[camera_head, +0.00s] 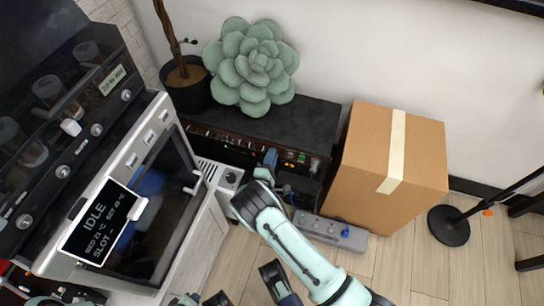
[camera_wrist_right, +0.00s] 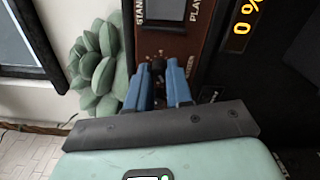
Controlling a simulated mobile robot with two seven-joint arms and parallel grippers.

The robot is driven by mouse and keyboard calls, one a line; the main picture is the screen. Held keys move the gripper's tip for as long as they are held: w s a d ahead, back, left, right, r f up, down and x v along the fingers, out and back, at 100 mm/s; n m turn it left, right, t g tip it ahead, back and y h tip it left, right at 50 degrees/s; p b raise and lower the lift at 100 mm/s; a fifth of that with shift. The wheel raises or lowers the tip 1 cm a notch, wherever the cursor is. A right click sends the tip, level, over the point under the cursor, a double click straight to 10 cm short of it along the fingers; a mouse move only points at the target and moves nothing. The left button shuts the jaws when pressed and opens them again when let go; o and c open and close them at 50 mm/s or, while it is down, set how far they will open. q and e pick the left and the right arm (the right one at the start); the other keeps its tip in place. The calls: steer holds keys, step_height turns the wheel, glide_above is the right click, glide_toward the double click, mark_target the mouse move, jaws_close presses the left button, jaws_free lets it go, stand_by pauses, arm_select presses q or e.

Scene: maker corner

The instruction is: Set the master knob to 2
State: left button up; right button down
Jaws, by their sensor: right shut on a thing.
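The amplifier (camera_head: 311,118) is a long black box against the wall, with a row of knobs and small lights on its brown front panel. My right gripper (camera_head: 270,158) reaches its front from below. In the right wrist view, the two blue fingers of my right gripper (camera_wrist_right: 161,75) are shut on a small dark knob (camera_wrist_right: 158,64) on the brown panel. The fingers hide most of the knob, and its pointer and scale cannot be read. An orange display reading 0 % (camera_wrist_right: 242,28) shows beside the panel. Dark parts of mine show at the bottom of the head view; the left gripper's jaws are unclear.
A green succulent-shaped cushion (camera_head: 252,66) sits on the amplifier's left end. A cardboard box (camera_head: 372,165) stands to the right. A power strip (camera_head: 335,232) lies on the floor. An oven-like machine with an IDLE sign (camera_head: 103,222) stands left.

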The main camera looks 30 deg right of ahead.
arm_select(q)
steer(key=shift+w+d+r+p, duration=0.2)
steer(key=shift+r+p, duration=0.1)
steer(key=shift+r, duration=0.3)
arm_select(e)
steer(key=shift+m, duration=2.7)
steer(key=c, duration=1)
jaws_free()
arm_select(q)
steer(key=shift+g+h, duration=0.4)
steer(key=shift+g, duration=0.1)
steer(key=s+r, duration=0.1)
steer(key=s+d+p, duration=0.1)
steer(key=s+d+r+p, duration=0.1)
steer(key=shift+s+r, duration=0.3)
steer(key=shift+s, duration=0.1)
arm_select(e)
steer(key=v, duration=1.3)
steer(key=shift+s+a+f, duration=0.1)
steer(key=shift+a, duration=0.1)
